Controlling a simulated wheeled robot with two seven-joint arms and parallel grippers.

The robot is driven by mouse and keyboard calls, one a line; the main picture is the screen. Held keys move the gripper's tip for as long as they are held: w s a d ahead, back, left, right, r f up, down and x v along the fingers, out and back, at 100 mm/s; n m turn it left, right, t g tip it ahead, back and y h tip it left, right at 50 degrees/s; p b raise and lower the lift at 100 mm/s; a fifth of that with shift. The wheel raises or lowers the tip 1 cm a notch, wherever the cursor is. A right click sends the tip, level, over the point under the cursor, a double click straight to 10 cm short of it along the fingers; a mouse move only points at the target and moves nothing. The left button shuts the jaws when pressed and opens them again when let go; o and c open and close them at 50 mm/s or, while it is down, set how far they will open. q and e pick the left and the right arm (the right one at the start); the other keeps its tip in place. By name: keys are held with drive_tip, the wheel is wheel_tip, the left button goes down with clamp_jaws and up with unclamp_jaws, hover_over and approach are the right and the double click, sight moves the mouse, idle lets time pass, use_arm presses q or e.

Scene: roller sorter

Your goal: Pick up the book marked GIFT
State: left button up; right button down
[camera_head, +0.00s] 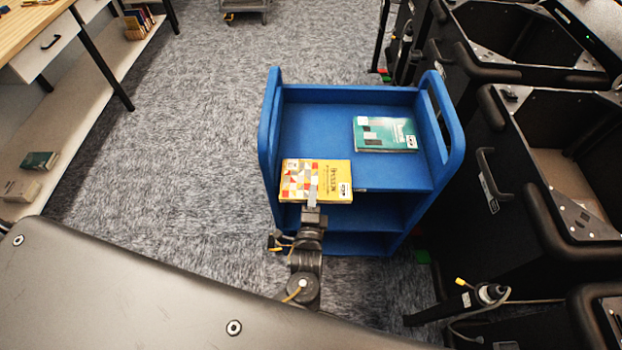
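A yellow book (335,182) with a colourful patterned left part lies flat on the top shelf of the blue cart (305,92), at its front left, reaching the shelf's front edge. A teal book (385,134) lies flat farther back on the right. Both bear small white labels, too small to read, so I cannot tell which is marked GIFT. My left gripper (312,192) is at the yellow book's front edge, with a grey finger over its cover. The other finger is hidden, so its grip is unclear. My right gripper (412,319) seems to be low at the right, its fingers unclear.
Large black bins (550,150) stand close along the cart's right side. A wooden table (28,25) with a low white shelf (85,95) holding books is at the left. Carpet (195,120) is clear between the table and cart. A grey trolley (245,8) is far back.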

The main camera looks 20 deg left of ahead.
use_arm(q)
drive_tip(key=shift+d+r, duration=0.1)
drive_tip(key=shift+d, duration=0.1)
clamp_jaws()
drive_tip(key=shift+w, duration=0.1)
